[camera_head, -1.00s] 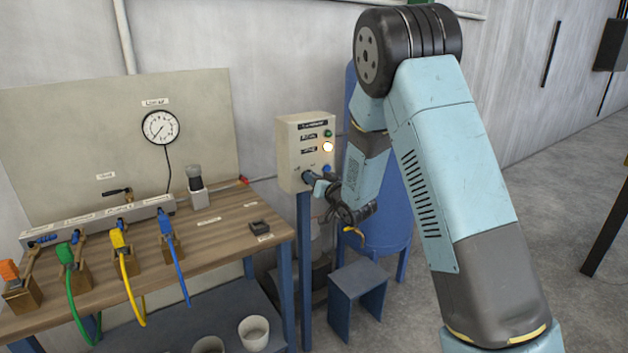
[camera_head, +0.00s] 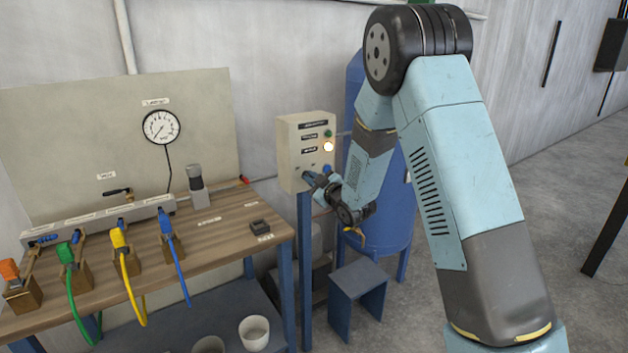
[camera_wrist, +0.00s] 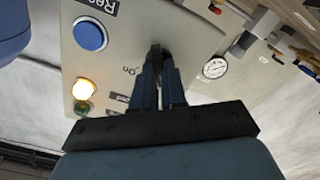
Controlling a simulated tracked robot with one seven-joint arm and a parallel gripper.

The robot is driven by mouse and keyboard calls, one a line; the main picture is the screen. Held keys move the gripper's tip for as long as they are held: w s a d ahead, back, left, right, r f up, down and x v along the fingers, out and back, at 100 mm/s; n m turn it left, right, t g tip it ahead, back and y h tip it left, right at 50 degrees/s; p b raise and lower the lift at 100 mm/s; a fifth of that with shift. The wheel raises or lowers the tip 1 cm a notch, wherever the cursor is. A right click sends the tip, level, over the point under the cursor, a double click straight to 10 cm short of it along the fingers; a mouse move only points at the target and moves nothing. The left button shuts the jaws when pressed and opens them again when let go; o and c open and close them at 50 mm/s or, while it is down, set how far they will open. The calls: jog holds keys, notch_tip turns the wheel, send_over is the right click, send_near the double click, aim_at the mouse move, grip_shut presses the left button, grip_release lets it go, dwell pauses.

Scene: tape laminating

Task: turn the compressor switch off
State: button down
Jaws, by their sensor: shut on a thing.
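The beige compressor control box (camera_head: 291,150) stands on a blue post right of the bench. It carries a lit yellow lamp (camera_head: 328,146), a green lamp (camera_head: 328,133) and a blue button (camera_head: 327,168). My gripper (camera_head: 309,178) is at the lower left of the box's front. In the wrist view my gripper (camera_wrist: 158,62) is shut on the dark compressor switch (camera_wrist: 156,50), beside a printed "On" label. The fingers cover most of the switch, so its exact angle is unclear. The blue button (camera_wrist: 90,35) and lit lamp (camera_wrist: 83,89) sit beside it.
The wooden bench (camera_head: 225,232) at left holds a manifold with coloured hoses. A pressure gauge (camera_head: 161,127) is on the panel behind. A blue tank (camera_head: 392,215) stands behind my arm, and a small blue stool (camera_head: 360,282) is below the box.

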jog(key=shift+d+f+n, duration=0.2)
jog(key=shift+f+n, duration=0.05)
jog(key=shift+n, duration=0.65)
jog(key=c, duration=1.4)
grip_release()
jog(key=shift+o, duration=1.1)
jog(key=shift+a+r, duration=0.1)
jog(key=shift+a, duration=0.05)
jog(key=v, duration=1.3)
jog(key=shift+s+d, duration=0.3)
